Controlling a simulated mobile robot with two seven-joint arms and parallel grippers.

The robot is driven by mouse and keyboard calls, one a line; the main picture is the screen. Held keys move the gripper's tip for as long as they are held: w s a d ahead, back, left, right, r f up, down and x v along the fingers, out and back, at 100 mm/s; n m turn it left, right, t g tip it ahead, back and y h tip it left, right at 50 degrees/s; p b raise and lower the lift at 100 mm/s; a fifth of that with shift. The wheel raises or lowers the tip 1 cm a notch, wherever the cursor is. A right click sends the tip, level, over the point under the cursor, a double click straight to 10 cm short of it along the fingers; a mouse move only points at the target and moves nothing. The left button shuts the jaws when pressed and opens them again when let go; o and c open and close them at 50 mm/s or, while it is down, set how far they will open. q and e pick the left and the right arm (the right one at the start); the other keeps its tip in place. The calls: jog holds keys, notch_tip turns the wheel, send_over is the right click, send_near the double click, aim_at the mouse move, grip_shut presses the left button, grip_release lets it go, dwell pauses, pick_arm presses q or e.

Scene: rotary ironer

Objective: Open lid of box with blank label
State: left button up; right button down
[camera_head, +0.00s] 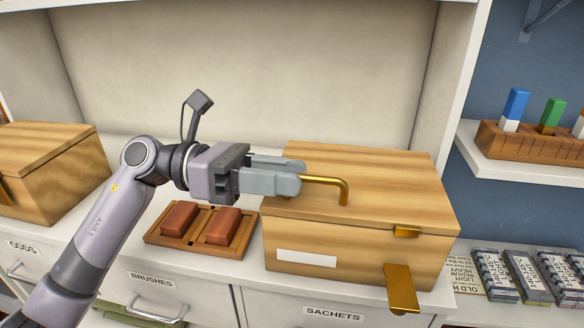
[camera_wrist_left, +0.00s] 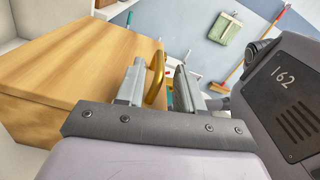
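The wooden box (camera_head: 345,240) with a blank white label (camera_head: 306,258) on its front stands on the counter, its lid (camera_head: 390,175) down. A brass handle (camera_head: 342,188) rises from the lid; its left end is hidden behind my fingers. A brass catch (camera_head: 407,231) is on the lid's front edge, and a brass plate (camera_head: 402,288) sticks out low on the front. My left gripper (camera_head: 300,174) is open over the lid's left part. In the left wrist view the brass handle (camera_wrist_left: 156,78) lies between its two fingers (camera_wrist_left: 160,88), with a gap to the right finger. My right gripper is out of view.
A wooden tray (camera_head: 155,238) with two reddish-brown blocks sits left of the box. Another wooden box (camera_head: 55,175) stands at the far left. A shelf (camera_head: 530,165) with a rack and dark packets (camera_head: 525,275) are on the right. The back wall is close behind.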

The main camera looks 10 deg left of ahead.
pick_arm(q)
jog(key=shift+d, duration=0.75)
jog(key=shift+w, duration=0.1)
grip_shut()
jog(key=shift+r, duration=0.1)
